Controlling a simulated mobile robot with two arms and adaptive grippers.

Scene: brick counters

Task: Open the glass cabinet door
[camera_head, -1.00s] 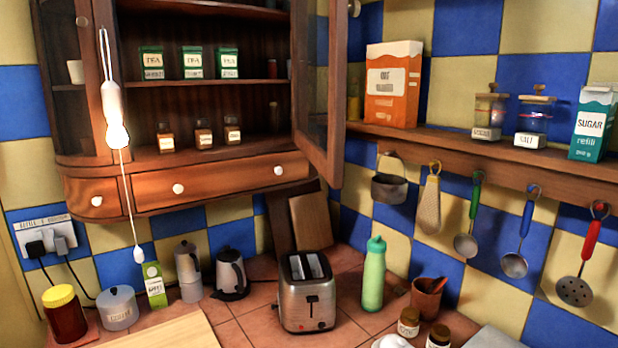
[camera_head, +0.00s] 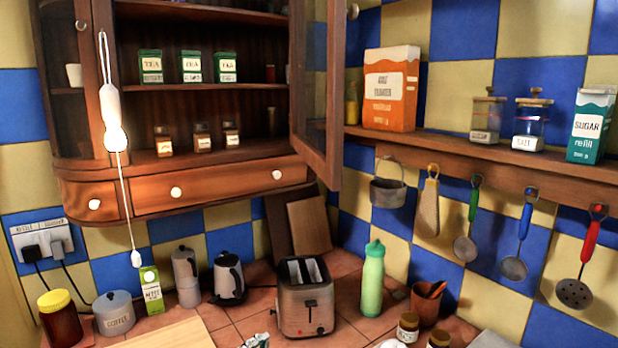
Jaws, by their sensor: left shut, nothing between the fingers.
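The wooden wall cabinet (camera_head: 185,172) is at the upper left. Its glass door (camera_head: 313,75) stands swung open on the right side of the cabinet, out toward me. The door's round knob (camera_head: 352,11) shows at the top, on the door's right face. The shelves inside are uncovered. My left gripper (camera_head: 257,341) shows only as a small pale tip at the bottom edge, well below the door and apart from it. It is shut and empty; most of it is cut off by the frame. My right gripper is not in view.
Tea tins (camera_head: 190,66) and small jars stand inside the cabinet. A toaster (camera_head: 305,305), green bottle (camera_head: 372,285) and kettle (camera_head: 228,278) stand on the counter below. A shelf (camera_head: 450,150) with boxes and hanging utensils is at the right.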

